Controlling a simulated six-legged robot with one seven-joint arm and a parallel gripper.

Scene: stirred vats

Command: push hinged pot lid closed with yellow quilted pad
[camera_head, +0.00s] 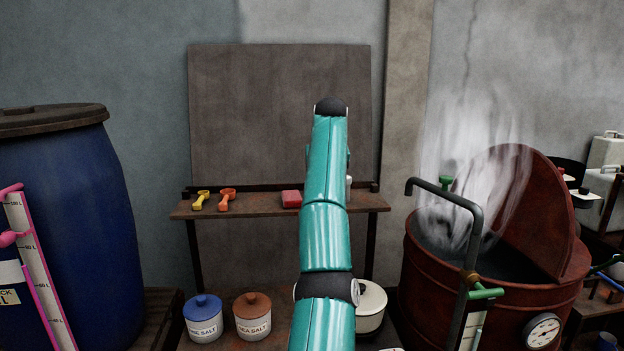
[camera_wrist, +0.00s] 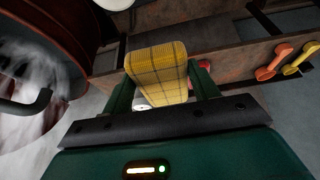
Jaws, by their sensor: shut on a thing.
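The yellow quilted pad (camera_wrist: 156,66) is clamped between the dark green fingers of my gripper (camera_wrist: 162,82) in the wrist view. In the head view the gripper is hidden behind my own teal arm. A large rust-red pot (camera_head: 425,275) stands at the right, and its hinged lid (camera_head: 515,195) is tilted up, open. Steam (camera_head: 465,165) rises from its dark opening. The pot also shows at the upper left of the wrist view (camera_wrist: 78,28), apart from the pad.
A dark bent pipe (camera_head: 450,192) with green handles stands in front of the pot. A shelf (camera_head: 255,208) holds a yellow scoop (camera_head: 201,200), an orange scoop (camera_head: 227,199) and a red block (camera_head: 291,199). Below are salt jars (camera_head: 203,322) and a cream pot (camera_head: 371,300). A blue barrel (camera_head: 75,200) stands left.

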